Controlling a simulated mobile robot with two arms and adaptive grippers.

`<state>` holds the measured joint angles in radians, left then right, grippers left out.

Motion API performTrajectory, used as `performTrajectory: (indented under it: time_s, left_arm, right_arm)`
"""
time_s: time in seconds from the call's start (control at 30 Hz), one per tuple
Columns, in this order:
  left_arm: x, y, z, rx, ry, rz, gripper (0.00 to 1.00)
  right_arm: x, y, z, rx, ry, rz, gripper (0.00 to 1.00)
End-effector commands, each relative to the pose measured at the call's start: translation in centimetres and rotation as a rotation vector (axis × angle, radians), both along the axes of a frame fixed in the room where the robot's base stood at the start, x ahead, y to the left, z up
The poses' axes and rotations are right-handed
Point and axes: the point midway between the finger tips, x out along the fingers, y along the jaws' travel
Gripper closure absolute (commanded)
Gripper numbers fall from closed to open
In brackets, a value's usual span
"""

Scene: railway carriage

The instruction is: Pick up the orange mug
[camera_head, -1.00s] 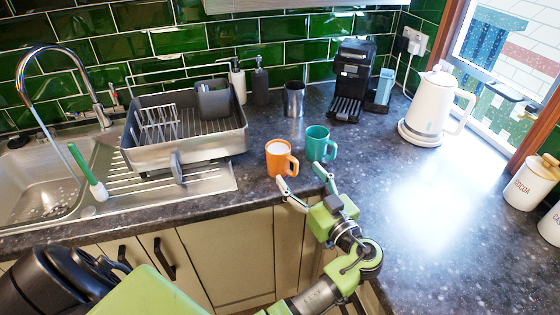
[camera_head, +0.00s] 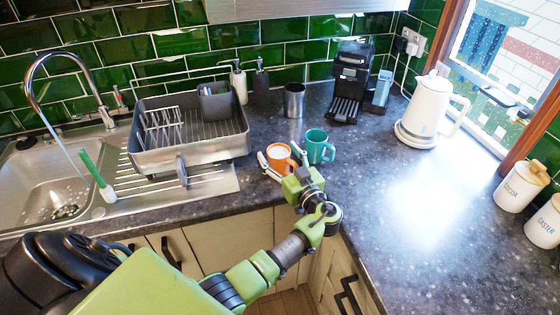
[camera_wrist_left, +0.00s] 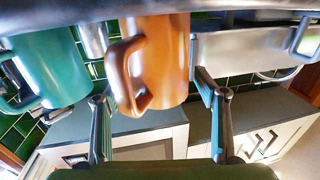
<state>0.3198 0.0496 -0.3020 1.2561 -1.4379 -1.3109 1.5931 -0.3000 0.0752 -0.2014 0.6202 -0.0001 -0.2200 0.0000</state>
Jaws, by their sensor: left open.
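The orange mug (camera_head: 278,153) stands upright on the dark counter, with pale contents or a pale inside. In the left wrist view the orange mug (camera_wrist_left: 168,60) appears upside down, its handle on the left. My left gripper (camera_head: 283,163) is open at the near side of the mug. One finger is at the mug's left and the other is towards the handle side, partly hidden from the head. In the wrist view the left gripper's fingers (camera_wrist_left: 150,85) are spread either side of the mug; contact cannot be told. My right gripper is not in view.
A teal mug (camera_head: 319,147) stands close to the right of the orange mug. A metal cup (camera_head: 293,100) is behind. The dish rack (camera_head: 190,155) and sink (camera_head: 40,190) are left. The coffee machine (camera_head: 350,85) and white kettle (camera_head: 430,110) are right.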

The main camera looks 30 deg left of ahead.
Motion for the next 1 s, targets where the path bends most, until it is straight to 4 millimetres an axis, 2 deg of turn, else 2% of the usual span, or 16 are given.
performTrajectory:
  time_s: [0.17,0.37,0.77,0.87,1.0]
  left_arm:
    - [0.0,0.0,-0.1,0.0,0.0,0.0,0.34]
    - [0.0,0.0,-0.1,-0.001,0.001,0.0,0.83]
    - [0.0,0.0,0.3,0.0,-0.002,0.0,0.84]
    - [0.0,0.0,0.9,-0.001,-0.003,0.0,0.84]
    - [0.0,0.0,2.7,-0.002,-0.007,0.001,0.84]
  right_arm:
    - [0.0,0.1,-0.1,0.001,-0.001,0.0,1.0]
    - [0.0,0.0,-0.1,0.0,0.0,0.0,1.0]
    - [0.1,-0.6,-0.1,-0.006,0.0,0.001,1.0]
    - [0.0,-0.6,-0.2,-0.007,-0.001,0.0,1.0]
    - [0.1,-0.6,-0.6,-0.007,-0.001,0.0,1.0]
